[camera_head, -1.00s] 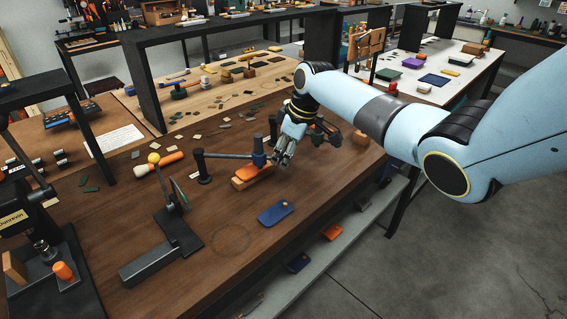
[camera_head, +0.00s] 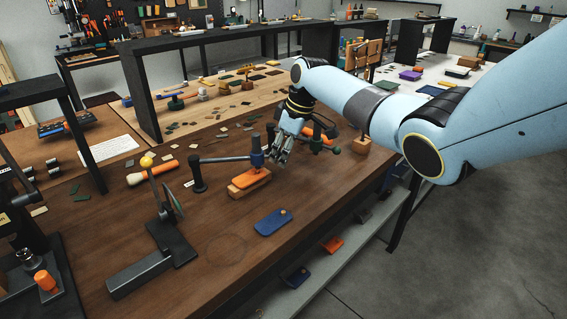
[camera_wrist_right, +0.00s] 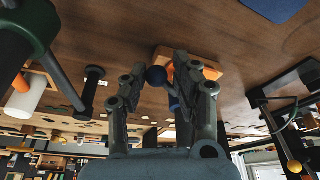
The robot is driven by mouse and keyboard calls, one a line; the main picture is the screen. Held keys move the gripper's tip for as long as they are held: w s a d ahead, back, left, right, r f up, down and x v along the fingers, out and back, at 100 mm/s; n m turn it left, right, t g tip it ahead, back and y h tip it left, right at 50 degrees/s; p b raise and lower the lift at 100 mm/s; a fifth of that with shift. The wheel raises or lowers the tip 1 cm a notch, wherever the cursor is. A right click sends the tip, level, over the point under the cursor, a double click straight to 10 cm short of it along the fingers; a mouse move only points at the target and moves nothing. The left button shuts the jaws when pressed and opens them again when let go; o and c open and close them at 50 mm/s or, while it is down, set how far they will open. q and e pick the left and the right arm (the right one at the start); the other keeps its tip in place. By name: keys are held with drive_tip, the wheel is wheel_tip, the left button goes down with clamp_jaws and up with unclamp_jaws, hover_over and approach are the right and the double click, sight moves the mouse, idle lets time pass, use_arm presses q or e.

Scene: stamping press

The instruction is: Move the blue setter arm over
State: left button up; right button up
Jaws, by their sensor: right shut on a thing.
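The blue setter has a black post (camera_head: 198,176), a grey arm (camera_head: 226,159) and an upright blue head (camera_head: 257,158). The head stands over an orange plate (camera_head: 250,178) on a wooden block (camera_head: 240,192). My right gripper (camera_head: 281,151) is beside the blue head, on its right. The orange plate and block (camera_wrist_right: 200,66) show behind. My left gripper is not in view.
A blue plate (camera_head: 273,221) lies in front on the table. A dark stand (camera_head: 172,240) with an upright plate is at front left. A green-knobbed device (camera_head: 333,149) and a wooden block (camera_head: 360,142) are right of the gripper.

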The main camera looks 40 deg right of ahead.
drive_tip(key=shift+w+d+b, duration=0.3)
drive_tip(key=shift+w+b, duration=0.2)
drive_tip(key=shift+w+d+r, duration=0.1)
drive_tip(key=shift+r, duration=0.2)
drive_tip(key=shift+w, duration=0.1)
drive_tip(key=o, duration=0.6)
drive_tip(key=shift+w, duration=0.1)
drive_tip(key=o, duration=0.4)
drive_tip(key=shift+w+d, duration=0.1)
drive_tip(key=shift+d, duration=0.05)
drive_tip(key=shift+c, duration=0.2)
